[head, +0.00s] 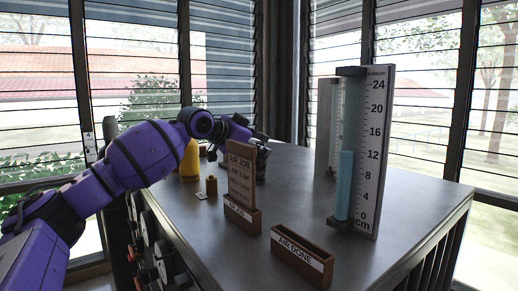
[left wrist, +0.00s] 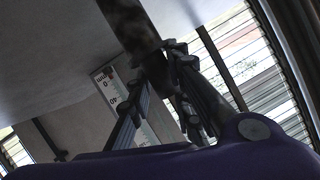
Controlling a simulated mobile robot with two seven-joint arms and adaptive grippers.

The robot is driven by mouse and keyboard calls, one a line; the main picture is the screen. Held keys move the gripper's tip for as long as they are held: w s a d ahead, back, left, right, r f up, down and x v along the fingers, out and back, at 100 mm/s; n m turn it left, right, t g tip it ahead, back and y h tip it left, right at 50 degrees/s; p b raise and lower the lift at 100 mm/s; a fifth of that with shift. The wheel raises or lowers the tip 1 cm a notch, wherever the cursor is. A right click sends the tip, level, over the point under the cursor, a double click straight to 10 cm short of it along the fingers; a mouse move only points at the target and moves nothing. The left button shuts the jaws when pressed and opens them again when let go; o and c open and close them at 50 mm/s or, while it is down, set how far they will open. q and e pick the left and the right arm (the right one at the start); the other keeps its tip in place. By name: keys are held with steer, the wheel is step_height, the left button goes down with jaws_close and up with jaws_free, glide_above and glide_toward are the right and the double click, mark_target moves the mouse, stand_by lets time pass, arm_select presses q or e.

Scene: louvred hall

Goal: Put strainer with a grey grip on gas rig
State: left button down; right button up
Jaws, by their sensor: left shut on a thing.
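My left gripper (head: 258,150) is over the far side of the grey table, partly hidden behind the AIR JOB card. In the left wrist view its fingers (left wrist: 165,72) are shut on a dark, mottled, rod-like thing (left wrist: 130,22). Its far end is cut off by the frame, and I cannot tell whether it is the strainer; no grey grip shows clearly. A tall blue-filled tube (head: 344,185) stands upright against a white cm scale board (head: 377,150) marked BUBBLES, on the right of the table; I cannot tell if this is the gas rig. My right gripper is not in view.
The brown AIR JOB card (head: 241,178) stands in a holder (head: 242,216). An empty AIR DONE holder (head: 300,258) is at the front. A yellow cylinder (head: 190,160) and a small brown weight-like piece (head: 211,186) stand at the left. The table's (head: 385,262) front right is clear.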

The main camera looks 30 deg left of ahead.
arm_select(q)
steer(key=shift+s+f, duration=0.1)
steer(key=shift+f, duration=0.1)
steer(key=c, duration=1.6)
jaws_free()
steer(key=shift+a+r, duration=0.1)
steer(key=shift+r, duration=0.05)
steer(key=shift+v, duration=6)
